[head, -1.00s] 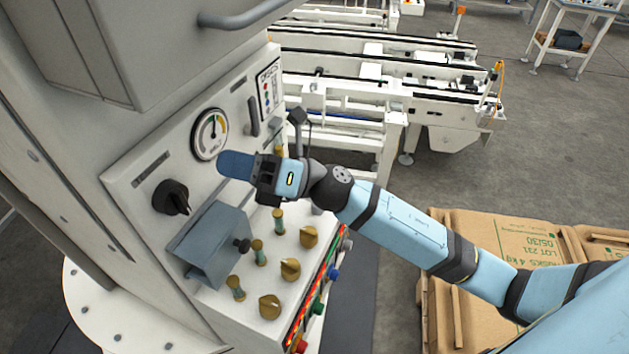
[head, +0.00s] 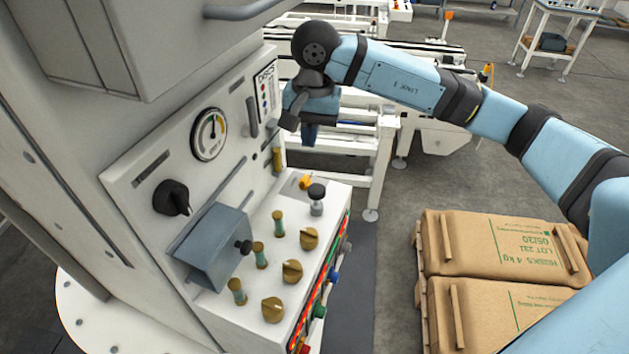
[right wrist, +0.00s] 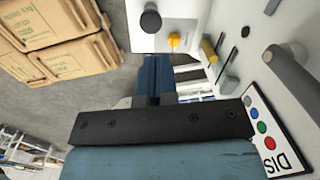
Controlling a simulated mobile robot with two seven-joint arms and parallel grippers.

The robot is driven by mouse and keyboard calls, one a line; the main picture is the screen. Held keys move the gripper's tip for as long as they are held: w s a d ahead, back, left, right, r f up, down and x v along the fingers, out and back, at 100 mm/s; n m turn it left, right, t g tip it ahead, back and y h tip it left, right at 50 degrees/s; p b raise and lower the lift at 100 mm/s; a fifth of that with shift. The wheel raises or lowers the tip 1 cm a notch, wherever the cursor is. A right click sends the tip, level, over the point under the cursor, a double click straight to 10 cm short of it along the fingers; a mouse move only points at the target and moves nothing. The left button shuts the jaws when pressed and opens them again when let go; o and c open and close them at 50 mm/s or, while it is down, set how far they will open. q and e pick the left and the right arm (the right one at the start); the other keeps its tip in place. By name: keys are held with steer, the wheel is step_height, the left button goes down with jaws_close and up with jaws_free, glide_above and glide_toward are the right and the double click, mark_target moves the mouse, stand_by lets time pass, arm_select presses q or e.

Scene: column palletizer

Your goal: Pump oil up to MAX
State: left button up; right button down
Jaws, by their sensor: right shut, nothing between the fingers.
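A small pump with a black knob (head: 317,192) on a light metal body stands at the far right corner of the machine's sloping console. The knob also shows in the right wrist view (right wrist: 151,20), beside an orange-yellow part (right wrist: 173,40). An amber upright tube (head: 278,159), perhaps the oil level glass, is on the panel behind; it shows in the right wrist view (right wrist: 209,50) too. No MAX mark is readable. My right gripper (head: 310,134) is shut and empty, pointing down above and behind the knob, apart from it. My left gripper is out of view.
The console carries several brass knobs (head: 292,271), a grey box (head: 212,246), a black rotary switch (head: 171,198) and a round gauge (head: 209,135). A lever handle (head: 252,117) sticks out near my gripper.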

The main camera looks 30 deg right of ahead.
mark_target(317, 189)
steer(key=shift+w+d+r+h, duration=0.15)
steer(key=shift+d+r+h, duration=0.1)
steer(key=shift+d, duration=0.2)
steer(key=shift+w+d+r+h, duration=0.15)
steer(key=shift+d+h, duration=0.1)
steer(key=shift+d, duration=0.2)
step_height(317, 189, down, 14)
steer(key=p, duration=0.3)
steer(key=shift+r, duration=0.15)
steer(key=shift+f, duration=0.2)
step_height(317, 189, down, 3)
steer(key=b, duration=0.3)
steer(key=shift+s+f, duration=0.1)
steer(key=shift+f, duration=0.05)
steer(key=shift+s, duration=0.1)
